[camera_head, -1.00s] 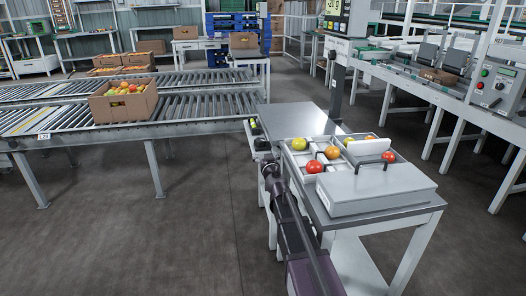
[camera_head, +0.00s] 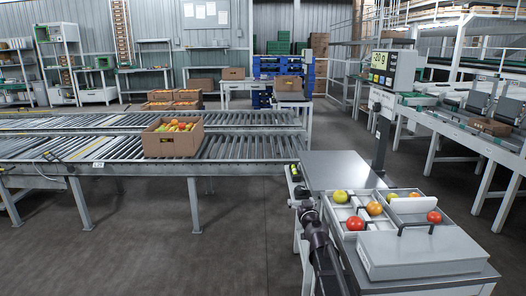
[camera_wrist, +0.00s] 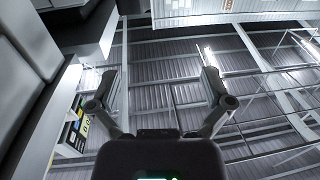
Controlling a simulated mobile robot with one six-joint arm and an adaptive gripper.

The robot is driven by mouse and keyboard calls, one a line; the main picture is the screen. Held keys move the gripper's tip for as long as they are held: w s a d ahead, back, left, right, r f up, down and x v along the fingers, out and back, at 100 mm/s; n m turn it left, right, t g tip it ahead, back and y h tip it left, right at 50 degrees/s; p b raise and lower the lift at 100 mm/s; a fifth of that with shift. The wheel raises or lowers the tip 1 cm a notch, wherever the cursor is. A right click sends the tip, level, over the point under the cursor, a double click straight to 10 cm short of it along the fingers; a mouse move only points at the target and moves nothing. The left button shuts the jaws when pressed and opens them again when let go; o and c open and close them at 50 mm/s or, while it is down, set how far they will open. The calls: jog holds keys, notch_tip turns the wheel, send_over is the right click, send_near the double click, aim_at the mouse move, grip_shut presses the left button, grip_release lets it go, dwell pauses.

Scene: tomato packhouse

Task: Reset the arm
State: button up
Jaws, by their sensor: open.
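My gripper (camera_wrist: 157,85) is open in the wrist view, its two fingers spread wide with nothing between them. Beyond the fingers the wrist view shows the ribbed wall or ceiling and light metal framing. In the head view my arm stands at the left edge of the grey bench (camera_head: 341,172); the gripper's fingers cannot be made out clearly there. The sorting tray (camera_head: 340,212) on the bench holds several red, orange and yellow-green tomatoes. A grey lidded case (camera_head: 420,252) with a dark handle lies in front of the tray.
A roller conveyor (camera_head: 240,147) runs across the left, carrying an open cardboard box (camera_head: 172,143) of tomatoes. A scale display (camera_head: 392,68) stands on a post behind the bench. Sorting machinery (camera_head: 480,110) lines the right. The floor (camera_head: 200,245) at front left is clear.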

jog(key=s+a+r+n+g+y+p, duration=0.2)
jog(key=s+a+r+g+p, duration=0.3)
jog(key=p, duration=0.5)
jog(key=s+a+r+n+g+y+p, duration=0.2)
jog(key=s+r+g+y+p, duration=0.1)
jog(key=s+r+p, duration=0.55)
jog(key=s+d+r+m+g+h+p, duration=0.2)
jog(key=s+d+r+g+h+p, duration=0.1)
jog(key=s+p, duration=0.6)
jog(key=s+d+r+m+g+h+p, duration=0.3)
jog(key=s+r+p, duration=0.5)
jog(key=p, duration=0.6)
jog(key=s+d+g+h, duration=0.1)
jog(key=s+d+g, duration=0.1)
jog(key=g, duration=0.1)
jog(key=shift+d+g, duration=0.3)
jog(key=shift+d, duration=0.05)
